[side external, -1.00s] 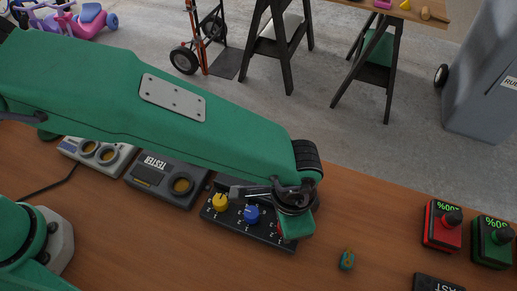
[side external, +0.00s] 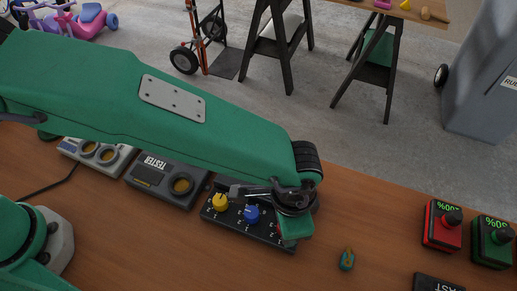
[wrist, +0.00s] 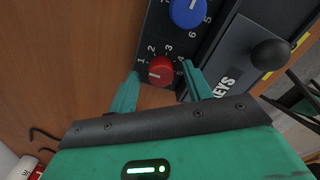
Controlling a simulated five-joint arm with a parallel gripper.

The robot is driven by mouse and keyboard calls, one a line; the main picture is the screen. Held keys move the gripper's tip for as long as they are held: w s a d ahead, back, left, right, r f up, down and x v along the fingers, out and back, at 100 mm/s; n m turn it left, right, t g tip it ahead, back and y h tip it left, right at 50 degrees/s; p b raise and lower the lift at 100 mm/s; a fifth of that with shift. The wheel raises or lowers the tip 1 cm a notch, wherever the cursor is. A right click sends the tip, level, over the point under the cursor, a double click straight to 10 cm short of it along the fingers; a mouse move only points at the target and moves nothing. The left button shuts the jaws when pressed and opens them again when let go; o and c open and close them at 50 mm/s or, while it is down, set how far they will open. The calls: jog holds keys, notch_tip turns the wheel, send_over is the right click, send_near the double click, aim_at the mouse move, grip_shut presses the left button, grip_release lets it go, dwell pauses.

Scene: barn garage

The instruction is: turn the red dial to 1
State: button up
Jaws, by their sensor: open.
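The red dial (wrist: 160,71) sits at the end of a black panel (side external: 262,236) in the wrist view, with white numbers 1 to 5 around it. Its white mark points left, near and slightly below the 1. My gripper (wrist: 161,75) is open, with one green fingertip on each side of the red dial. I cannot tell whether either finger touches it. In the side view my gripper (side external: 295,232) is at the panel's right end and hides the red dial.
The blue dial (side external: 251,213) and yellow dial (side external: 220,202) are on the same panel. A grey tester box (side external: 168,182) stands left of it. A small green object (side external: 347,260) lies to the right. Red (side external: 442,225) and green (side external: 492,242) boxes stand farther right.

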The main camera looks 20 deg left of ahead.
jog(key=m, duration=0.4)
jog(key=shift+w+d+m, duration=0.1)
jog(key=shift+m, duration=0.2)
jog(key=m, duration=0.8)
jog(key=shift+m, duration=0.3)
jog(key=m, duration=0.4)
jog(key=shift+m, duration=0.3)
jog(key=r, duration=0.8)
jog(key=shift+a, duration=0.3)
jog(key=w+a+r+n, duration=0.2)
jog(key=a+r+n, duration=0.2)
jog(key=a, duration=0.3)
jog(key=w+a+r+n+t+h, duration=0.1)
jog(key=w+a+r+n, duration=0.2)
jog(key=a, duration=0.5)
jog(key=w+a+r+n+t, duration=0.1)
jog(key=w+a+r+n, duration=0.1)
jog(key=a+r+n, duration=0.3)
jog(key=shift+w+a+r+n+h, duration=0.15)
jog(key=shift+w+a+n+h, duration=0.2)
jog(key=shift+a, duration=1.4)
